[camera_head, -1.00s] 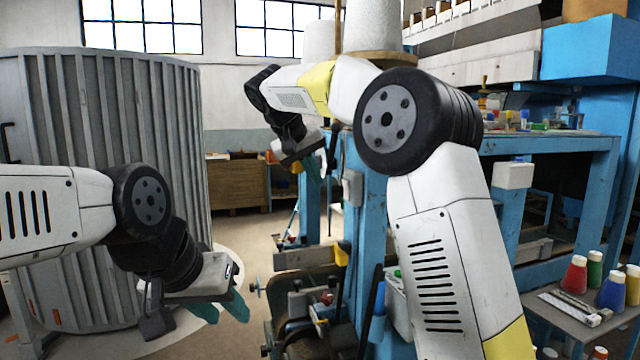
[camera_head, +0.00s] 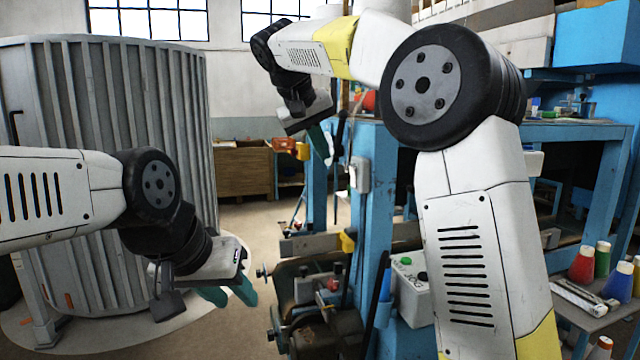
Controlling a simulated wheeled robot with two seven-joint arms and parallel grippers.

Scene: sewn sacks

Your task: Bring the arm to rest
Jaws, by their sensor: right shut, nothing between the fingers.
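My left gripper (camera_head: 229,293) is at the lower left in the head view, in front of the grey ribbed cylinder. My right gripper (camera_head: 321,146) hangs at upper centre at the end of the raised, bent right arm (camera_head: 470,235). Its teal fingers point down, shut and empty, close in the picture to the blue machine frame; I cannot tell the distance.
A large grey ribbed cylinder (camera_head: 110,120) fills the left. A blue machine (camera_head: 368,215) with a control box (camera_head: 412,290) stands at centre. A small table at lower right holds bottles, one red (camera_head: 582,265). A wooden cabinet (camera_head: 241,168) stands behind, with open floor before it.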

